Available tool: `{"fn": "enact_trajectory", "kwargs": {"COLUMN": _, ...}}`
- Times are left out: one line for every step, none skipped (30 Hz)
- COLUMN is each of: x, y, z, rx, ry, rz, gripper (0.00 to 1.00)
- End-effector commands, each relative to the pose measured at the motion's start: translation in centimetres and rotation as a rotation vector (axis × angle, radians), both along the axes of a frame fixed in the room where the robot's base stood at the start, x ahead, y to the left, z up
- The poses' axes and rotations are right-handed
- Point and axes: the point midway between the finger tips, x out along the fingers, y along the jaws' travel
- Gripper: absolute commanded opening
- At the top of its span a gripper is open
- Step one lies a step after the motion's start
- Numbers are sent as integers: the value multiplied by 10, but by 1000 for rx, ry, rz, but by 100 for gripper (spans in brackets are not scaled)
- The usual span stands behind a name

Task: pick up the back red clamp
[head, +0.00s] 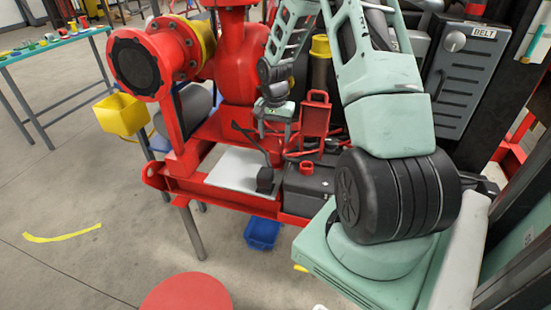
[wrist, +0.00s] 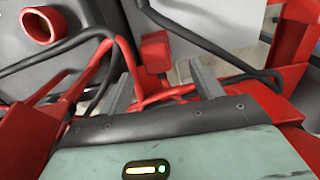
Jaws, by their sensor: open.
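My gripper (head: 275,135) is open and points down over the red skid, just behind the dark box. In the wrist view its two grey fingers (wrist: 163,88) stand apart on either side of a red part. This part looks like the back red clamp (wrist: 155,52), with a squarish red block and red bars running between and beside the fingers. No firm grip on it shows, and I cannot tell whether the fingers touch it. In the head view the clamp is too small and covered to tell apart clearly.
A dark box (head: 312,188) with a short red ring (head: 305,168) on top sits below my gripper. A red upright plate (head: 316,115) stands close right. Black cables (wrist: 205,45) cross near the fingers. The red pump (head: 240,70) stands behind left. A pale plate (head: 238,170) lies left.

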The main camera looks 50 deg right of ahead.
Motion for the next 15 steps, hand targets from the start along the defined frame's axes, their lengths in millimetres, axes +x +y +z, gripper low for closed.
{"fn": "enact_trajectory", "kwargs": {"x": 0, "y": 1, "z": -10, "rx": 2, "ry": 2, "rz": 1, "gripper": 65}}
{"fn": "enact_trajectory", "kwargs": {"x": 0, "y": 1, "z": -15, "rx": 2, "ry": 2, "rz": 1, "gripper": 65}}
{"fn": "enact_trajectory", "kwargs": {"x": 0, "y": 0, "z": -20, "rx": 1, "ry": 2, "rz": 1, "gripper": 65}}
{"fn": "enact_trajectory", "kwargs": {"x": 0, "y": 0, "z": -23, "rx": 1, "ry": 1, "rz": 1, "gripper": 65}}
{"fn": "enact_trajectory", "kwargs": {"x": 0, "y": 0, "z": -26, "rx": 0, "ry": 0, "rz": 1, "gripper": 65}}
{"fn": "enact_trajectory", "kwargs": {"x": 0, "y": 0, "z": -29, "rx": 0, "ry": 0, "rz": 1, "gripper": 65}}
{"fn": "enact_trajectory", "kwargs": {"x": 0, "y": 0, "z": -30, "rx": 0, "ry": 0, "rz": 1, "gripper": 65}}
{"fn": "enact_trajectory", "kwargs": {"x": 0, "y": 0, "z": -32, "rx": 0, "ry": 0, "rz": 1, "gripper": 65}}
{"fn": "enact_trajectory", "kwargs": {"x": 0, "y": 0, "z": -34, "rx": 0, "ry": 0, "rz": 1, "gripper": 65}}
{"fn": "enact_trajectory", "kwargs": {"x": -1, "y": 0, "z": -36, "rx": 0, "ry": 0, "rz": 1, "gripper": 65}}
{"fn": "enact_trajectory", "kwargs": {"x": -1, "y": -1, "z": -38, "rx": 0, "ry": 0, "rz": 1, "gripper": 65}}
{"fn": "enact_trajectory", "kwargs": {"x": -2, "y": -1, "z": -43, "rx": 1, "ry": 0, "rz": 0, "gripper": 65}}
{"fn": "enact_trajectory", "kwargs": {"x": -3, "y": -2, "z": -47, "rx": 2, "ry": 2, "rz": 0, "gripper": 65}}
{"fn": "enact_trajectory", "kwargs": {"x": -4, "y": -2, "z": -52, "rx": 2, "ry": 3, "rz": 1, "gripper": 65}}
{"fn": "enact_trajectory", "kwargs": {"x": -5, "y": -3, "z": -58, "rx": 2, "ry": 2, "rz": 0, "gripper": 65}}
